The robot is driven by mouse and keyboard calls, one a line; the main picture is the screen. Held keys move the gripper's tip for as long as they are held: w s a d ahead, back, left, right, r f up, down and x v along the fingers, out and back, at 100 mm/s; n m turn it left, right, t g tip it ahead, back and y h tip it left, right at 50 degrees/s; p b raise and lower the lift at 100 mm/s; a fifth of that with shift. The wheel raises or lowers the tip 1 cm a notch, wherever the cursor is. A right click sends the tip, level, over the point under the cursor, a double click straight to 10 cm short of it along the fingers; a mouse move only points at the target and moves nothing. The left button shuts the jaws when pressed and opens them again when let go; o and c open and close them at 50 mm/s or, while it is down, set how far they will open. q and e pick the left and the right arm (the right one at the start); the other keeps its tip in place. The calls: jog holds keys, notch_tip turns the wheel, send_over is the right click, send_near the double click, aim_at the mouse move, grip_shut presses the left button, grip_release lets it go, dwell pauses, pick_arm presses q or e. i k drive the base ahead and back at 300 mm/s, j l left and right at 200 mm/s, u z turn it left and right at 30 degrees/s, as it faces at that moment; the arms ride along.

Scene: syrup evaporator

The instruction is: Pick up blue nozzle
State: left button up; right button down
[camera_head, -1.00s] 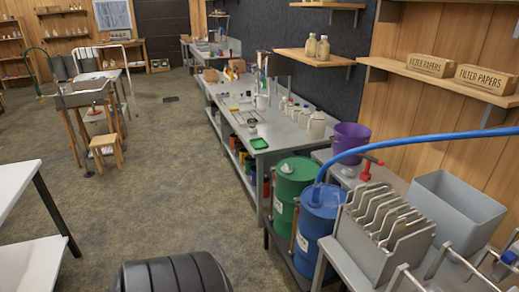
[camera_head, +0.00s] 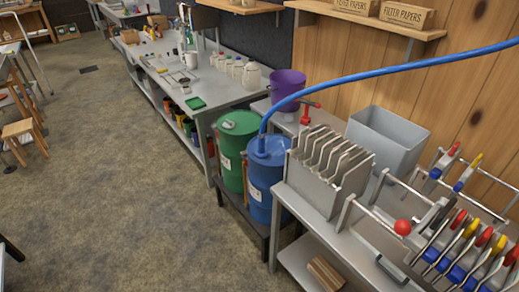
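A blue hose (camera_head: 380,74) arches from the right edge down to the top of a blue drum (camera_head: 265,183). A blue fitting (camera_head: 262,146) at its lower end meets the drum lid; I cannot tell whether this is the blue nozzle. Slanted metal tools with red, yellow and blue parts (camera_head: 456,273) stand at the lower right, and more (camera_head: 436,173) stand behind them. No other part is clearly recognisable as a blue nozzle. Neither of my grippers is in view.
A green drum (camera_head: 236,157) stands left of the blue one. A grey metal plate rack (camera_head: 325,178) and a grey open bin (camera_head: 386,140) sit on the right bench. A purple bucket (camera_head: 287,87) stands behind the drums. A long workbench (camera_head: 224,98) runs back. The left floor is mostly clear.

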aim_at(261, 154)
jog(key=i+j+z, duration=0.15)
jog(key=z, duration=1.05)
jog(key=i+j+z, duration=0.15)
jog(key=j+z, duration=0.2)
jog(key=j, duration=0.45)
jog(key=j+z, duration=0.35)
jog(key=j, duration=0.45)
jog(key=j+z, duration=0.4)
jog(key=j, duration=0.45)
